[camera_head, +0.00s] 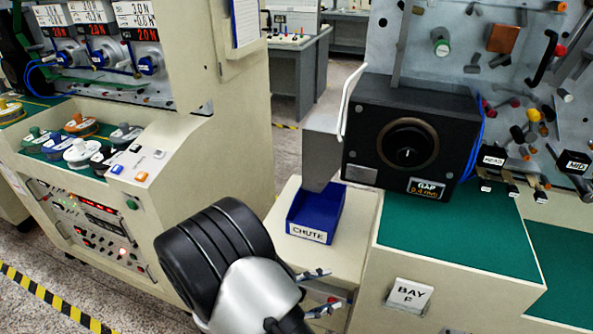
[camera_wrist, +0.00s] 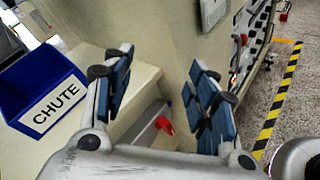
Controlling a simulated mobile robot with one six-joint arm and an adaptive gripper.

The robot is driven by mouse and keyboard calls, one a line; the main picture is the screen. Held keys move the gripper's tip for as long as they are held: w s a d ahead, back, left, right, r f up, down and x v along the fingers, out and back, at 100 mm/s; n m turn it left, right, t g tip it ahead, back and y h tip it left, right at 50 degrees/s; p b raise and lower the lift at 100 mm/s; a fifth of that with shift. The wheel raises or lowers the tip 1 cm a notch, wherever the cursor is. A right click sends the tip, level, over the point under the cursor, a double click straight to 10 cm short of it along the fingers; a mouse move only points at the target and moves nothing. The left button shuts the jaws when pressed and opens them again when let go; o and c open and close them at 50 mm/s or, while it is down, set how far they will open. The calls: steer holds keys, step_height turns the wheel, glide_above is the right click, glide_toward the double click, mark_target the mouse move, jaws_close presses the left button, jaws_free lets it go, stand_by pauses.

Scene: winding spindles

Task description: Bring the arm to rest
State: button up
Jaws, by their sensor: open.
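My gripper (camera_head: 322,291) is at the bottom middle of the head view, in front of the cream cabinet that bears the blue chute bin. In the wrist view my gripper (camera_wrist: 165,95) has its two blue-padded fingers spread apart with nothing between them. My arm is bent, with its dark rounded joint in front of the left machine's lower part. The blue bin (camera_head: 317,208) marked CHUTE stands beyond the gripper, apart from it. The bin (camera_wrist: 42,88) also shows at the left of the wrist view. Its visible inside looks empty.
A black gauge box (camera_head: 410,130) marked GAP stands on a green-topped bench (camera_head: 450,235) at the right, with a BAY F sign (camera_head: 409,296) below. A cream machine (camera_head: 160,150) with spools stands left. Open floor with a striped line (camera_head: 50,302) lies lower left.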

steer(key=s+d+r+m+g+y, duration=0.5)
steer(key=s+d+r+m+g, duration=0.3)
steer(key=r, duration=0.4)
steer(key=s+r+m+t+y, duration=0.6)
steer(key=s+r+m+y, duration=0.2)
steer(key=s+r+m, duration=0.1)
steer(key=shift+s+r+y, duration=0.4)
steer(key=shift+s+r, duration=0.1)
steer(key=shift+r, duration=0.15)
steer(key=shift+d, duration=0.1)
stand_by(0.7)
